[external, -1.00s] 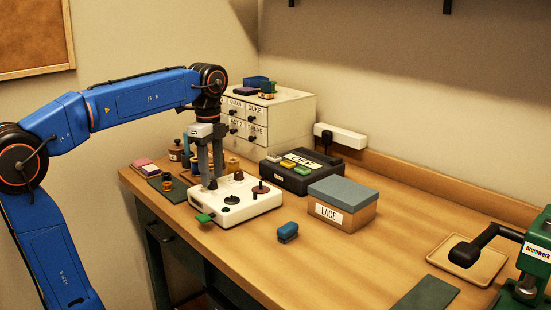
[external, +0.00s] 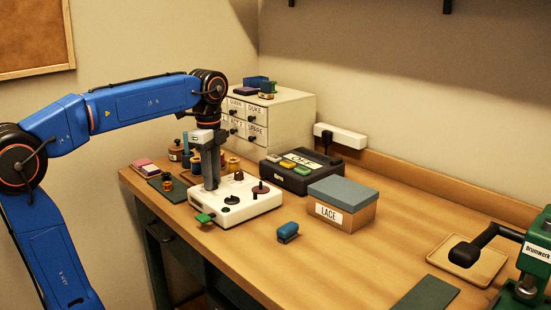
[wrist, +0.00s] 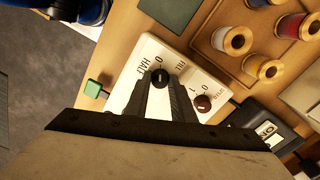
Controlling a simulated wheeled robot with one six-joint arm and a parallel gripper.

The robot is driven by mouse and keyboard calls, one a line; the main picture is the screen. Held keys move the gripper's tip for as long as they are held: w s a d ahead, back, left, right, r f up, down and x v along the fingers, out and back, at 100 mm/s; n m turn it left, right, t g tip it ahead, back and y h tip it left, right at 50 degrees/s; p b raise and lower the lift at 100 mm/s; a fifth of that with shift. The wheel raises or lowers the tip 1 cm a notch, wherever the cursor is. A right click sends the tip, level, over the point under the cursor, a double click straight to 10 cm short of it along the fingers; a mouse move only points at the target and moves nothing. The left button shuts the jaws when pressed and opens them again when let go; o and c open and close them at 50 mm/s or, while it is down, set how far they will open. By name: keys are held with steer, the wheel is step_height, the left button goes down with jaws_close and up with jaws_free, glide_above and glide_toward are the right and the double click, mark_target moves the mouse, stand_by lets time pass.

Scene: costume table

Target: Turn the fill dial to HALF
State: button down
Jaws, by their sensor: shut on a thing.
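The white machine box (external: 262,206) sits on the table with its panel facing up. In the wrist view its panel (wrist: 128,82) carries the words FILL and HALF and a 0. The black fill dial (wrist: 160,77) is a round knob beside these words, with a small pale mark on top. My gripper (wrist: 161,84) points down and is shut on the fill dial. Which label the mark points at I cannot tell for sure.
A brown knob (wrist: 203,103) stands on the same panel near SPEED. A green-ended lever (external: 204,218) sticks out of the box's front. Thread spools (external: 233,164) stand behind it. A black case (external: 293,177), the LACE box (external: 342,207) and a blue block (external: 288,232) lie to the right.

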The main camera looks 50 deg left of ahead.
steer(key=n, duration=0.5)
steer(key=shift+n, duration=0.4)
steer(key=n, duration=0.5)
steer(key=shift+n, duration=0.3)
steer(key=c, duration=1.5)
jaws_free()
steer(key=shift+r, duration=0.1)
step_height(320, 180, up, 17)
steer(key=shift+r, duration=0.1)
